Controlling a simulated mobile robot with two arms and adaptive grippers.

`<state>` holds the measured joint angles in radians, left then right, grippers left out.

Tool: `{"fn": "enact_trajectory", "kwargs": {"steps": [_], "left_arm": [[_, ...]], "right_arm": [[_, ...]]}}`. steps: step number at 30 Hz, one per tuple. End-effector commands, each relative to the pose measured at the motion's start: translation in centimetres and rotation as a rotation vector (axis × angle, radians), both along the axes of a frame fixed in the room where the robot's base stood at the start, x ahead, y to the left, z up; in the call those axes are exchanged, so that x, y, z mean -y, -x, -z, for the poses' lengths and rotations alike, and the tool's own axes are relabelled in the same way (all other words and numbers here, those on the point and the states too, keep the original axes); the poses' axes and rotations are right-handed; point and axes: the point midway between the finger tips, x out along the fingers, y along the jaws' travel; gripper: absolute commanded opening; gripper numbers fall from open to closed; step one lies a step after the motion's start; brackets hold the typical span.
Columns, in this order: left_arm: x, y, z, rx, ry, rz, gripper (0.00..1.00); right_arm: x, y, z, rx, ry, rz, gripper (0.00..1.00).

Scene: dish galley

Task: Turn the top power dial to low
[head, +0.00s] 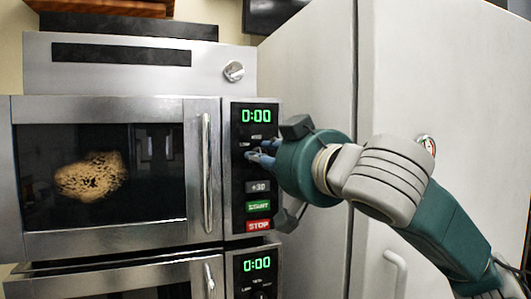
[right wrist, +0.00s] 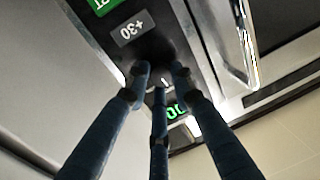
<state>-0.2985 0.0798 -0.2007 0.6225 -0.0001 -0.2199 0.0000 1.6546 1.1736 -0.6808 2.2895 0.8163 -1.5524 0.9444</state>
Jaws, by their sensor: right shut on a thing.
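The upper microwave's control panel (head: 237,178) shows a green 0:00 display (head: 255,115) with small, unreadable lettering below it. My right gripper (head: 262,157) reaches in from the right, with its dark blue fingers at the panel just below that lettering. In the right wrist view, the fingertips (right wrist: 160,78) close in around the top power dial (right wrist: 163,80), which is dark with a short pale mark. The gripper is shut on the dial. The fingers mostly hide the dial in the head view, and I cannot tell its setting. My left gripper is out of view.
Below the dial are the +30 button (head: 258,187), green START button (head: 259,207) and red STOP button (head: 258,225). A vertical door handle (head: 206,160) is left of the panel. A second microwave (head: 120,279) sits below. A tall grey cabinet (head: 310,75) stands close on the right.

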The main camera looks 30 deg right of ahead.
Motion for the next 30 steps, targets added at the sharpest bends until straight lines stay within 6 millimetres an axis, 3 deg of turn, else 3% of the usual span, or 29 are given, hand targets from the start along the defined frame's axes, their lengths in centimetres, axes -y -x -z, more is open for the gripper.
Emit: {"fn": "enact_trajectory", "kwargs": {"steps": [21, 30], "left_arm": [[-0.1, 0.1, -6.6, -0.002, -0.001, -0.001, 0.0], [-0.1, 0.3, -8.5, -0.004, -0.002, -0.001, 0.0]], "right_arm": [[-0.1, -0.1, -0.6, -0.153, 0.626, -0.002, 0.0], [-0.2, 0.0, -0.4, -0.196, 0.808, -0.002, 0.0]]}}
